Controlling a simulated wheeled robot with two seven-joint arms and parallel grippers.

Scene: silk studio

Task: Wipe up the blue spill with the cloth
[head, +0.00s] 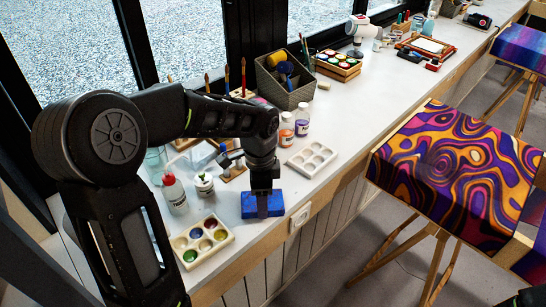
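A blue folded cloth (249,206) lies on the white counter near its front edge, beside a paint palette. My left gripper (263,202) points straight down at the cloth. One grey finger shows in front of the cloth's middle; the other finger is hidden, so its grip on the cloth is unclear. No separate blue spill can be made out; the cloth and my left arm cover part of the counter.
A palette with round paint wells (222,250) sits left of the cloth. An empty white palette (311,158) is behind it to the right. A white bottle with a red cap (174,192) and a small white jar (204,184) stand close. The counter's front edge (289,220) is near.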

